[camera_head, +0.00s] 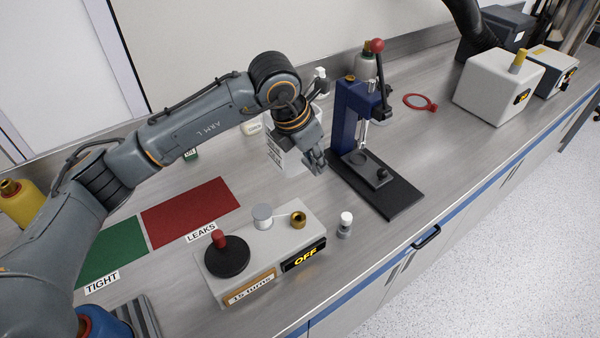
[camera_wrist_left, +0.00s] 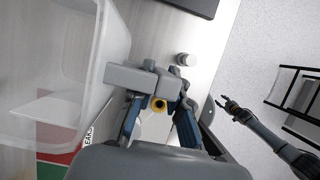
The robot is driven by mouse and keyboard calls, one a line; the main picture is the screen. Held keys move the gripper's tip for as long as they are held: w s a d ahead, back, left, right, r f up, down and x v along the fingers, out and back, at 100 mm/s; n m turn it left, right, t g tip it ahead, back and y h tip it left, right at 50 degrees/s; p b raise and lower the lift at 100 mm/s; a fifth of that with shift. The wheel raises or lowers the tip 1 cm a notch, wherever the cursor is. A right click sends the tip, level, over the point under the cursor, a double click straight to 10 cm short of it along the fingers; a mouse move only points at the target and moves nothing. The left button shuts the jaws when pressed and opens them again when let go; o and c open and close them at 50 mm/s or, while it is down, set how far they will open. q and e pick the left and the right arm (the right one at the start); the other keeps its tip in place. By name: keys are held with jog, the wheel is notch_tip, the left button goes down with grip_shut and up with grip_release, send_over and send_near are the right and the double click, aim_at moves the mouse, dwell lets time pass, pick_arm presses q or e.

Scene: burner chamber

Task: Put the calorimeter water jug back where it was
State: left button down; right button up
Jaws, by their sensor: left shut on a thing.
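The calorimeter water jug is a pale translucent container. In the head view the jug (camera_head: 290,158) stands upright at or just above the bench, behind the crank box and left of the blue press, partly hidden by my left gripper. My left gripper (camera_head: 315,160) is at its right side. In the left wrist view the jug's clear wall (camera_wrist_left: 75,60) fills the left side, and the left gripper's fingers (camera_wrist_left: 158,100) are shut on its grey handle (camera_wrist_left: 140,78). My right gripper (camera_wrist_left: 230,106) shows small over the floor in the wrist view; its opening is unclear.
The crank box (camera_head: 262,250) with an OFF display and a small white-capped vial (camera_head: 345,224) are in front. The blue press (camera_head: 352,115) stands close on the right. Red (camera_head: 190,210) and green (camera_head: 112,252) mats lie left. A red ring (camera_head: 420,102) lies beyond the press.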

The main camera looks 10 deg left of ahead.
pick_arm(q)
jog(key=shift+w+f, duration=0.2)
jog(key=shift+f, duration=0.35)
jog(key=shift+w+f, duration=0.15)
jog(key=shift+f, duration=0.35)
jog(key=shift+s+f, duration=0.15)
jog(key=shift+f, duration=0.25)
jog(key=f+p, duration=0.1)
jog(key=f, duration=0.2)
jog(key=f+p, duration=0.1)
jog(key=f, duration=0.2)
jog(key=f+p, duration=0.1)
jog(key=f, duration=0.2)
jog(key=shift+s, duration=0.35)
jog(key=shift+f+p, duration=0.3)
jog(key=shift+f, duration=0.4)
jog(key=c, duration=1.3)
grip_release()
pick_arm(e)
jog(key=r, duration=0.1)
jog(key=s+r, duration=0.1)
jog(key=r, duration=0.1)
jog(key=shift+s+d+r, duration=0.1)
jog(key=shift+s+d, duration=0.1)
jog(key=shift+s, duration=0.15)
